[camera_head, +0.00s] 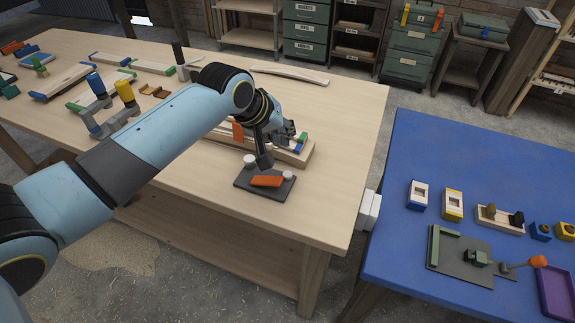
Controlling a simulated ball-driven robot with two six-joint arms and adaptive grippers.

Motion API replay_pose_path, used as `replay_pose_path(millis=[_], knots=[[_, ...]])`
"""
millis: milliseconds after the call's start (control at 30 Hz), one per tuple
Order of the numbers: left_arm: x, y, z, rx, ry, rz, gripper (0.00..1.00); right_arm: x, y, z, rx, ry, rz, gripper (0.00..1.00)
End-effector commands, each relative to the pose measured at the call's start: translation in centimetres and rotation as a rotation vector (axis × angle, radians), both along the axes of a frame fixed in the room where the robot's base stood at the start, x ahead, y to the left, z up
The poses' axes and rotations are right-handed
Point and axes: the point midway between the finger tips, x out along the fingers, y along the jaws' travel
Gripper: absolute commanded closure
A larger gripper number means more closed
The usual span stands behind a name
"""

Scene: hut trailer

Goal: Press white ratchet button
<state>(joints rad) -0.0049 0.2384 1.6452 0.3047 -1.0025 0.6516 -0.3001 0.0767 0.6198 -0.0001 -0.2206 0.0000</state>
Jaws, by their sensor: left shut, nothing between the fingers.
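A dark grey plate (261,190) lies near the front edge of the wooden table. On it are an orange bar (266,181), a white round button (250,160) at the back left and a smaller pale knob (287,174) at the right. I cannot tell for sure which is the ratchet's. My left gripper (265,163) is shut, empty and points down over the plate, just right of the white button. I cannot tell whether its tips touch anything. My right gripper is not in view.
A wooden block with small coloured parts (294,154) lies right behind the gripper. Clamps with blue and yellow handles (101,104) stand further left. The wooden table (345,120) is bare to the right. A blue table (450,150) with several fixtures stands beyond a gap.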

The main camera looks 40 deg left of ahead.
Motion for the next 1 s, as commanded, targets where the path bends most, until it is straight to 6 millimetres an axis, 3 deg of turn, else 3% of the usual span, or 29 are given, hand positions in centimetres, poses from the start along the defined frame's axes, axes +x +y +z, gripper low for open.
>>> replay_pose_path(millis=[467,767,1000], knots=[[0.7,0.2,0.0,-0.017,-0.009,0.021,1.00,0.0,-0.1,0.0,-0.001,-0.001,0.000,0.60],[0.6,0.2,-2.2,-0.016,-0.007,0.020,1.00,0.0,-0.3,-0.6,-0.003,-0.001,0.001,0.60],[0.6,0.2,-5.4,-0.015,-0.009,0.020,1.00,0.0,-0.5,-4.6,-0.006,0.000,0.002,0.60]])
